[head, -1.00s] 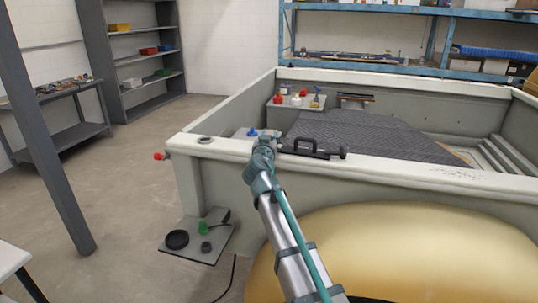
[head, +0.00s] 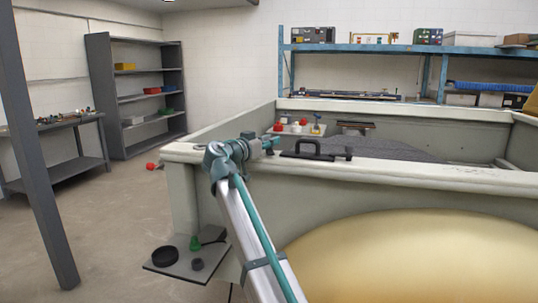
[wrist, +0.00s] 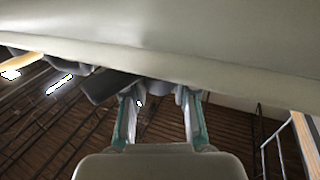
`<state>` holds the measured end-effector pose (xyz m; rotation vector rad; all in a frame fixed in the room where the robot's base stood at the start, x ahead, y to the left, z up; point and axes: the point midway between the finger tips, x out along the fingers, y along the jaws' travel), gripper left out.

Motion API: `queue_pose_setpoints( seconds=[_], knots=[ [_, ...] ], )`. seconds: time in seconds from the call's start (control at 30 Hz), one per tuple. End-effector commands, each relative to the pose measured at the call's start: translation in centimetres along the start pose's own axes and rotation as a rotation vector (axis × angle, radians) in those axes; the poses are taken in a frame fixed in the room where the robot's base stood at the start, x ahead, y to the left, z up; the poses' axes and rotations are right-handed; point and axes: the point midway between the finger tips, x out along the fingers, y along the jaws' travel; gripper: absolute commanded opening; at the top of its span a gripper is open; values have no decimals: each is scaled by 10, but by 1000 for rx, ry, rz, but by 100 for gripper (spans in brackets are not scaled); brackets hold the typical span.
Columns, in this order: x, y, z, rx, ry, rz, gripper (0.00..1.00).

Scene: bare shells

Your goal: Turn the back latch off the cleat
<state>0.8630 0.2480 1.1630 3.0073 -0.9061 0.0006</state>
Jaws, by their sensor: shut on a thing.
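A black fitting with an arched handle and a rounded right end (head: 316,150) lies on the pale front rim of the shell in the head view. My gripper (head: 272,145) is at that rim, just left of the fitting. In the wrist view, the two teal fingers of my gripper (wrist: 158,98) reach up under a pale edge. A dark grey rounded piece (wrist: 158,91), which looks like the back latch, sits between their tips, and the fingers are closed on it. A flat dark piece (wrist: 108,86) shows beside the left finger. The cleat cannot be made out.
The pale shell (head: 400,172) fills the right, with a yellowish rounded form (head: 420,255) in front. A low grey plate (head: 180,265) holds a black ring and a green piece. A grey post (head: 45,170) stands at left. Open floor lies between.

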Motion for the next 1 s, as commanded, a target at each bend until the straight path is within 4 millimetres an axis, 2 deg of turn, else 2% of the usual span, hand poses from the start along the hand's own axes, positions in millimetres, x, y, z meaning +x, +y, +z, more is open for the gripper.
queue_pose_setpoints(
  seconds=[0.03,0.5,1.0],
  knots=[
    [2,-6,6,0,-1,41,0],
    [0,-2,2,0,-4,348,0],
    [-1,1,3,1,-5,408,0]
  ],
)
